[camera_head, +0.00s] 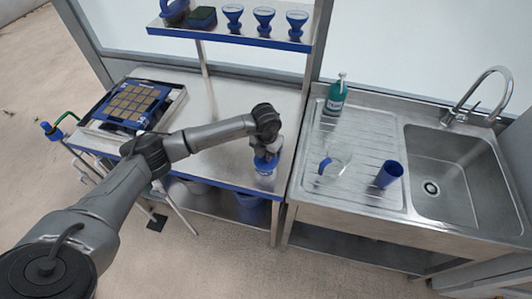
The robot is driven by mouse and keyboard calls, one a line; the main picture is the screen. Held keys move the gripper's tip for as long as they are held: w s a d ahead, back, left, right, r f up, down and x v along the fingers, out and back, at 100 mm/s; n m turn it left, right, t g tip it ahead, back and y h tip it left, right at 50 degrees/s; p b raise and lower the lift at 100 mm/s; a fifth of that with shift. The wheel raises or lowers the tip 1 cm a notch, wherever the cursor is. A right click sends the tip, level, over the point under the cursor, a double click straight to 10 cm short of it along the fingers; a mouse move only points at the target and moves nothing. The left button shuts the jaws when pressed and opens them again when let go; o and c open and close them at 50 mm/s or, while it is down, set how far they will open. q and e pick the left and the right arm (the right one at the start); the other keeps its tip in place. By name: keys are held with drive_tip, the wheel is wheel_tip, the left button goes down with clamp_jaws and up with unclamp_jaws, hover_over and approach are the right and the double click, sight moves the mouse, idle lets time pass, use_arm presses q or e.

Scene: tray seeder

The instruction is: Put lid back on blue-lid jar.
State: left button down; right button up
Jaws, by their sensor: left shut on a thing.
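My left gripper (266,150) points down over the front right corner of the steel table, near the edge beside the sink. It is shut on a blue lid (264,164). A small pale jar body (265,176) shows directly below the lid. The gripper and lid hide the jar's mouth, so I cannot tell whether the lid is seated on it or just above it. My right gripper is not in view.
The steel table (225,165) has a seed tray (155,92) at left. On the drainboard stand a green bottle (336,95), a clear jug (342,158) and a blue cup (389,174). The sink (450,165) is empty.

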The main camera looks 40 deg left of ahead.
use_arm(q)
drive_tip(key=shift+c, duration=2.2)
unclamp_jaws()
drive_tip(key=shift+r, duration=0.2)
drive_tip(key=shift+r+p, duration=2.6)
drive_tip(key=shift+r, duration=0.7)
